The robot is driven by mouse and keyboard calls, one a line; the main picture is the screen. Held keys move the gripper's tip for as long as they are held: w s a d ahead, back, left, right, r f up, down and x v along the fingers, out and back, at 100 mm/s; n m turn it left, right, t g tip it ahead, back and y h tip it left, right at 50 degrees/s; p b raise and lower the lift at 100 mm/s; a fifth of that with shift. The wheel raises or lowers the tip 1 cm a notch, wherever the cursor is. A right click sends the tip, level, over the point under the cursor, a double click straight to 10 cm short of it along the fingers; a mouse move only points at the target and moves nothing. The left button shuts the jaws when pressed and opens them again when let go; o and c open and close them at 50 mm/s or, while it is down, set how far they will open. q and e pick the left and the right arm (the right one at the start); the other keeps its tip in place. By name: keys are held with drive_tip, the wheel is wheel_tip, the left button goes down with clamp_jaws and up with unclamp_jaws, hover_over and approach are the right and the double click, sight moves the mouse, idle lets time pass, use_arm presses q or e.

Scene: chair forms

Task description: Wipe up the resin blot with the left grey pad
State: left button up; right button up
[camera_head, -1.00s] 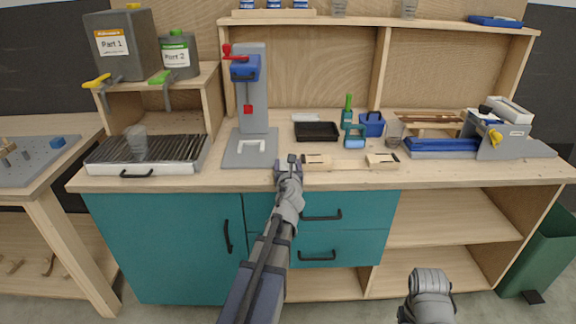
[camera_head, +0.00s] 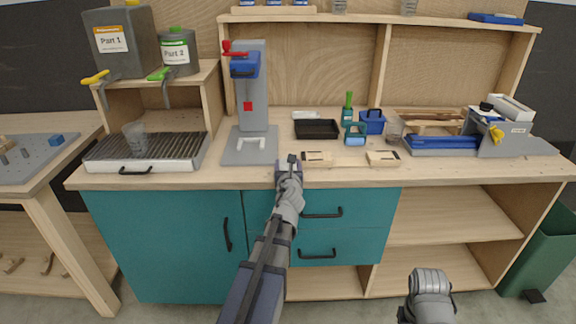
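My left arm reaches up through the middle of the picture, and its gripper (camera_head: 289,167) is at the bench's front edge, just left of a pale block with a dark end (camera_head: 317,158). The fingers are small and seen from behind, so I cannot tell whether they are open or hold something. A second, similar pale block (camera_head: 382,158) lies further right. I cannot make out which thing is the left grey pad, and I see no clear resin blot on the bench top (camera_head: 345,176). My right gripper (camera_head: 431,283) is low in front of the open shelves; its fingers cannot be made out.
A grey press (camera_head: 252,100) with a blue head stands behind my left gripper. A black tray (camera_head: 316,129), a green bottle (camera_head: 347,108) and a blue caddy (camera_head: 372,122) stand further back. A slatted grille (camera_head: 150,148) is left, a blue-and-grey clamping device (camera_head: 440,146) right.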

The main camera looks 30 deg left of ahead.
use_arm(q)
drive_tip(key=shift+f+b, duration=0.3)
drive_tip(key=shift+f, duration=0.05)
drive_tip(key=shift+r+x, duration=0.2)
drive_tip(key=shift+x, duration=0.65)
drive_tip(key=shift+r+x, duration=0.15)
drive_tip(key=shift+x, duration=0.75)
drive_tip(key=shift+w+a, duration=0.1)
drive_tip(key=shift+w, duration=0.05)
drive_tip(key=shift+x, duration=1.6)
drive_tip(key=shift+r, duration=0.25)
drive_tip(key=shift+s+d+f, duration=0.1)
drive_tip(key=shift+s+d, duration=0.4)
drive_tip(key=shift+s, duration=0.3)
drive_tip(key=shift+s+d+f, duration=0.1)
drive_tip(key=shift+s+d, duration=0.35)
drive_tip(key=shift+s, duration=0.3)
